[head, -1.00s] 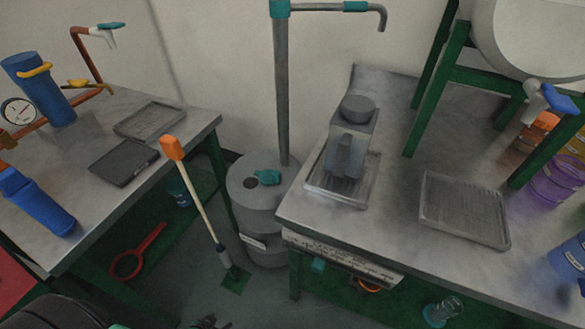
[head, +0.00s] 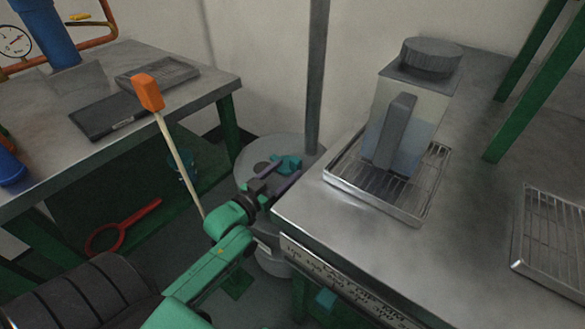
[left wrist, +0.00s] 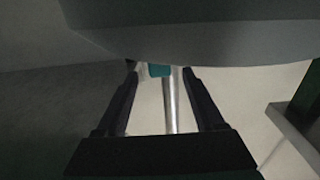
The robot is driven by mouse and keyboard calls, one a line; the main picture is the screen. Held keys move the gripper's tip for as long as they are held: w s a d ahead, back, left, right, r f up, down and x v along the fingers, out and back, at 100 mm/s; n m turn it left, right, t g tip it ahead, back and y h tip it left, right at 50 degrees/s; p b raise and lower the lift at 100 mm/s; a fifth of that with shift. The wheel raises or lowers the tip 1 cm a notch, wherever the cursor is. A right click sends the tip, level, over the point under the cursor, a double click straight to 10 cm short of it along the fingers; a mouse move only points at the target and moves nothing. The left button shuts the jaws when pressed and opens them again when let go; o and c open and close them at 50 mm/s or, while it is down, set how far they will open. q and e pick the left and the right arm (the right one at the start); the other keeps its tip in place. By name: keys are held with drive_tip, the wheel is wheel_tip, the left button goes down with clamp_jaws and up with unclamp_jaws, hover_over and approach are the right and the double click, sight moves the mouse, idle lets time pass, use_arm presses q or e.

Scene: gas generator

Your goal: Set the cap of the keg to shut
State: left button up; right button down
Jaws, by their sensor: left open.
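The grey keg (head: 253,152) stands on the floor between the two tables. Its teal cap (head: 287,163) is on the keg's top, beside a dark round spot; I cannot tell exactly how far it is turned. My left gripper (head: 279,174) is over the keg's top, just in front of the cap, with its fingers apart and nothing visibly held. In the left wrist view, the two dark fingers (left wrist: 163,85) are spread, with a small teal piece (left wrist: 158,70) showing between them, partly hidden by a broad grey surface. My right gripper is out of view.
A metal pole (head: 317,75) rises close behind the keg. The right table's edge (head: 300,232) is close beside my left gripper. A stick with an orange end (head: 149,92) leans left of it. A clear container (head: 410,110) stands on a tray on the right table.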

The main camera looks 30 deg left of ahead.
sight(293, 165)
use_arm(q)
drive_tip(key=w, duration=0.3)
drive_tip(key=shift+w+d, duration=0.25)
drive_tip(key=shift+d, duration=0.05)
clamp_jaws()
idle(1.1)
